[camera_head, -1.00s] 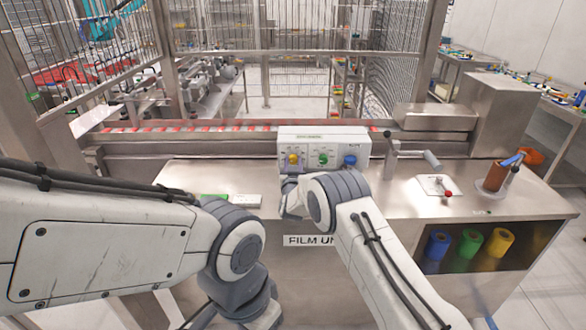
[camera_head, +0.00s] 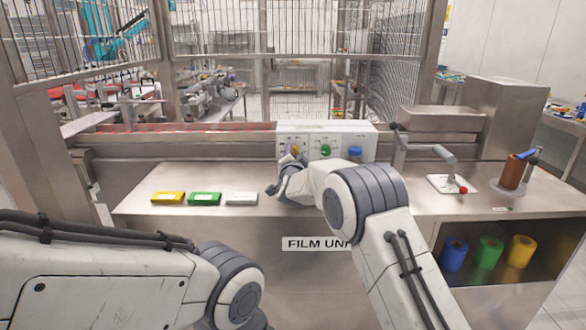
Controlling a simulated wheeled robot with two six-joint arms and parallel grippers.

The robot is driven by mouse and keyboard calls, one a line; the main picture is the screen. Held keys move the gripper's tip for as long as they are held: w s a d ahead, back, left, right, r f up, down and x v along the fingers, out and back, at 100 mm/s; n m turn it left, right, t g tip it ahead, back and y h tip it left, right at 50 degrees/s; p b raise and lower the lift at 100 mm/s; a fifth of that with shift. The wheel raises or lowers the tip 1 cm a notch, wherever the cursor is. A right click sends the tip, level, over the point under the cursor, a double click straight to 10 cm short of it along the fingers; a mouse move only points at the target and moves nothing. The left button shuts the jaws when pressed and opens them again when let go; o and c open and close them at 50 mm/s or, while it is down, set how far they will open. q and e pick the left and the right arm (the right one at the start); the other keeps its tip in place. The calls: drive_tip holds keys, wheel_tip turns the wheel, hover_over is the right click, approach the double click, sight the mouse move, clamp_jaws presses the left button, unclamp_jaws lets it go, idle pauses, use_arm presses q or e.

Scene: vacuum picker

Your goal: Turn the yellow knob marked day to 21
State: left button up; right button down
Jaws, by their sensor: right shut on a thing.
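A white control box (camera_head: 350,136) stands at the back of the steel counter. It carries a yellow knob (camera_head: 294,149) at the left, a green knob (camera_head: 326,151) in the middle and a blue knob (camera_head: 355,153) at the right. My right gripper (camera_head: 291,163) is at the yellow knob and shut on it. The wrist partly hides the knob's lower part, and the dial marks are too small to read. My left arm comes in at the lower left; its gripper is out of the picture.
Yellow (camera_head: 168,198), green (camera_head: 204,199) and white (camera_head: 241,199) flat blocks lie on the counter (camera_head: 150,180) at the left. A crank handle (camera_head: 440,152), a red-tipped lever (camera_head: 462,189) and a brown cylinder (camera_head: 512,171) stand at the right. Coloured rolls sit in the shelf below.

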drive_tip(key=shift+f+m+b, duration=0.15)
drive_tip(key=shift+m+b, duration=6.75)
drive_tip(key=c, duration=0.5)
unclamp_jaws()
